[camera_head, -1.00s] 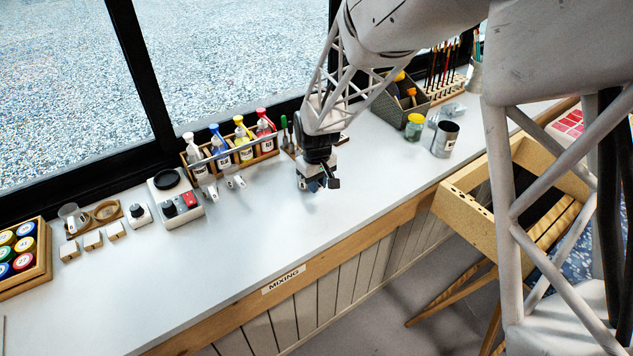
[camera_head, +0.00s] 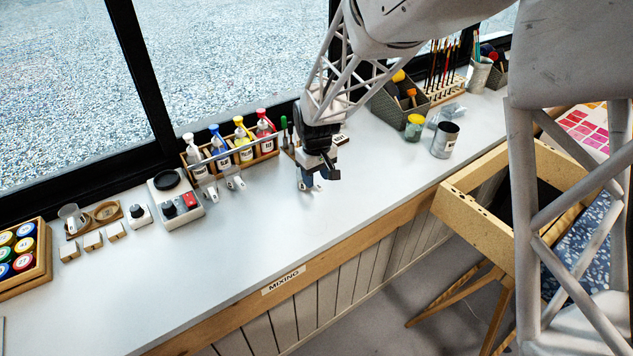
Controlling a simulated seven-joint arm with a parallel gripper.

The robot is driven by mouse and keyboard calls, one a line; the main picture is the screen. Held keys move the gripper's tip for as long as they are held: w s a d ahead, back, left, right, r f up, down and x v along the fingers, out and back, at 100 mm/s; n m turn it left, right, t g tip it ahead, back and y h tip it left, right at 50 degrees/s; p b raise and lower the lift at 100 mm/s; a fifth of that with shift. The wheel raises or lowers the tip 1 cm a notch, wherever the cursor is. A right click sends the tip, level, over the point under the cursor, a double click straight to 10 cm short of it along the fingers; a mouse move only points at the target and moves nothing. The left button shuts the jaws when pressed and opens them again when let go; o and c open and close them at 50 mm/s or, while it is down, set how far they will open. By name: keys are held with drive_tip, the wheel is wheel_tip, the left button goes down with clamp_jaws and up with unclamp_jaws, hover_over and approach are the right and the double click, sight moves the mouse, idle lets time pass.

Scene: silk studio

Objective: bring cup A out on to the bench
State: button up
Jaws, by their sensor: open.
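I cannot read a letter A on any cup. A clear cup (camera_head: 72,217) stands upright on a small wooden tray at the left of the bench (camera_head: 200,262), beside a tan ring (camera_head: 105,211). My gripper (camera_head: 311,187) points down over the middle of the bench. It is open, and nothing shows between its fingers. It is apart from the cup, the can and the jar.
A rack of pump bottles (camera_head: 232,153) stands at the window, left of my gripper. A grey device with a red button (camera_head: 178,200) and paint pots (camera_head: 20,248) are further left. A wooden frame (camera_head: 470,207) is beyond the right front edge. The bench front is clear.

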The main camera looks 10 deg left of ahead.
drive_tip(key=shift+r, duration=2.4)
drive_tip(key=shift+s+d+r, duration=0.1)
drive_tip(key=shift+d+r, duration=0.1)
drive_tip(key=shift+d, duration=0.05)
drive_tip(key=s+d+r+m+t, duration=0.1)
drive_tip(key=s+d+r+m, duration=0.1)
drive_tip(key=s+d+r, duration=0.55)
drive_tip(key=s+d+r+m, duration=0.2)
drive_tip(key=s+d+r, duration=0.3)
drive_tip(key=d, duration=0.6)
drive_tip(key=s+d+r+m, duration=0.1)
drive_tip(key=s+d+m, duration=0.1)
drive_tip(key=s+d, duration=0.4)
drive_tip(key=s+d+r+m+t, duration=0.1)
drive_tip(key=s+d+m, duration=0.2)
drive_tip(key=s, duration=1)
drive_tip(key=d, duration=0.3)
drive_tip(key=shift+r+t, duration=0.15)
drive_tip(key=shift+t, duration=0.15)
